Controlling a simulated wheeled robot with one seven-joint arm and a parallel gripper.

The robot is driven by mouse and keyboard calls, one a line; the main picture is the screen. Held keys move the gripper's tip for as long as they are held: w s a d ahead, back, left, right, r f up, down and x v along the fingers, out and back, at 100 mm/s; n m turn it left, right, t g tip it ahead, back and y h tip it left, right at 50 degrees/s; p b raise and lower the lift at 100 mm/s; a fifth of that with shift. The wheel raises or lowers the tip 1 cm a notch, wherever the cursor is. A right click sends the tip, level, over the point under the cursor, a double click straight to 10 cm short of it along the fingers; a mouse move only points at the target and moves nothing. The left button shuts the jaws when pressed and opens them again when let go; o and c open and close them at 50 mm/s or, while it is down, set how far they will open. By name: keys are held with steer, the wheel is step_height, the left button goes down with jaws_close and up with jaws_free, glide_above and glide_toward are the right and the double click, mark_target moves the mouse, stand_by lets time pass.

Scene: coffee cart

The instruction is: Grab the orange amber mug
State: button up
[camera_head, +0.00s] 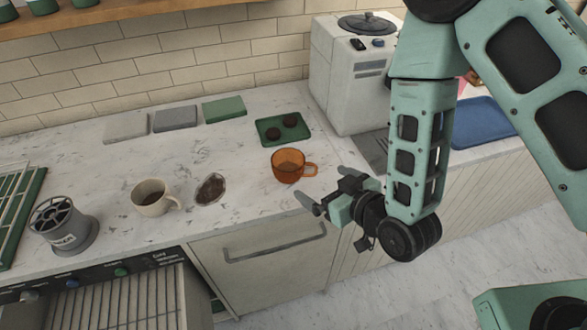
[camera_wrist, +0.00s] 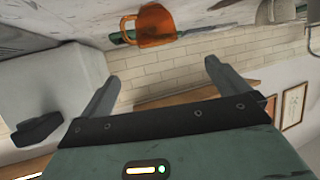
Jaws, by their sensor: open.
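The orange amber mug (camera_head: 288,166) is see-through and stands upright on the marble counter. Its handle points right, towards my gripper (camera_head: 319,196). My gripper is open and empty, just right of and in front of the mug, near the counter's front edge. In the wrist view, the mug (camera_wrist: 155,26) shows at the top, beyond the two spread fingers of my gripper (camera_wrist: 158,82). The fingers look apart from the mug.
A white machine (camera_head: 345,90) stands behind right. A grey grinder-like device (camera_head: 62,226) is far left.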

mark_target(299, 169)
steer(key=b+x, duration=0.2)
steer(key=x, duration=0.8)
steer(key=shift+w+a+b, duration=0.15)
steer(key=shift+w+b, duration=0.05)
steer(key=shift+b, duration=0.15)
steer(key=shift+d+p+x, duration=0.15)
steer(key=shift+p+x, duration=0.6)
steer(key=shift+x, duration=0.7)
steer(key=shift+d+p+x, duration=0.2)
steer(key=shift+p+x, duration=0.5)
steer(key=shift+x, duration=0.7)
steer(key=shift+w, duration=0.2)
steer(key=c, duration=1.1)
